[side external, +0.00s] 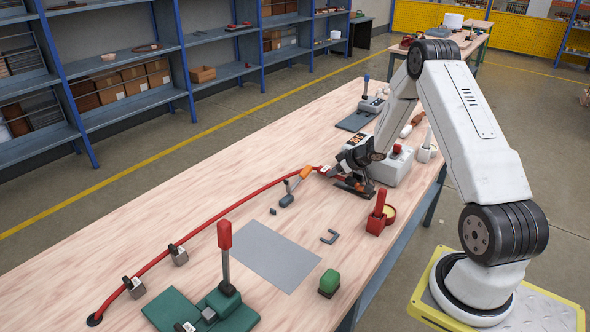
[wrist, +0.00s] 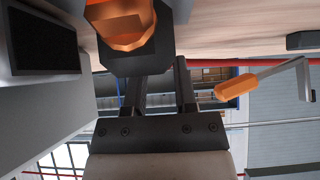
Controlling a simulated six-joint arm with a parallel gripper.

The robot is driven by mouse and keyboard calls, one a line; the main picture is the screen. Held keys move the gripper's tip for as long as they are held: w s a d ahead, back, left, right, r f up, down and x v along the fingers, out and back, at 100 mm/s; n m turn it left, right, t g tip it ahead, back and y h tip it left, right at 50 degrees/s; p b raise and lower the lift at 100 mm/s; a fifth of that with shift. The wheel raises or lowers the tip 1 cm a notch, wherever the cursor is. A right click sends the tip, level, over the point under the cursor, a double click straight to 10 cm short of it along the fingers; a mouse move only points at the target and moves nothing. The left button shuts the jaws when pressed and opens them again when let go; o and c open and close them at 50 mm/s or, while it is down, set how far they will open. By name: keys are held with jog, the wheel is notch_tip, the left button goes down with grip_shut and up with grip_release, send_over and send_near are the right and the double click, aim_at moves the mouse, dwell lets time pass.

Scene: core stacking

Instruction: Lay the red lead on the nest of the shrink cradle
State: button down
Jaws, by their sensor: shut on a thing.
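The red lead (side external: 215,221) runs from a black grommet along the table's left side, up to my gripper (side external: 340,172). In the wrist view my gripper (wrist: 160,85) is shut on a dark block (wrist: 135,60) with an orange faceted end (wrist: 122,22). I cannot tell how that block joins the lead. A grey box (side external: 392,168) with a red button stands just right of my gripper, and its side fills the left of the wrist view (wrist: 45,105). A low dark piece (side external: 354,186) lies under my gripper; whether it is the cradle's nest is unclear.
An orange-and-grey tool (side external: 289,197) lies left of my gripper. Clips (side external: 179,256) hold the lead. Table left of the lead is clear.

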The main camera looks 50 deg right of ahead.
jog(key=shift+f, duration=0.3)
jog(key=shift+c, duration=1.6)
grip_release()
jog(key=shift+v, duration=3.9)
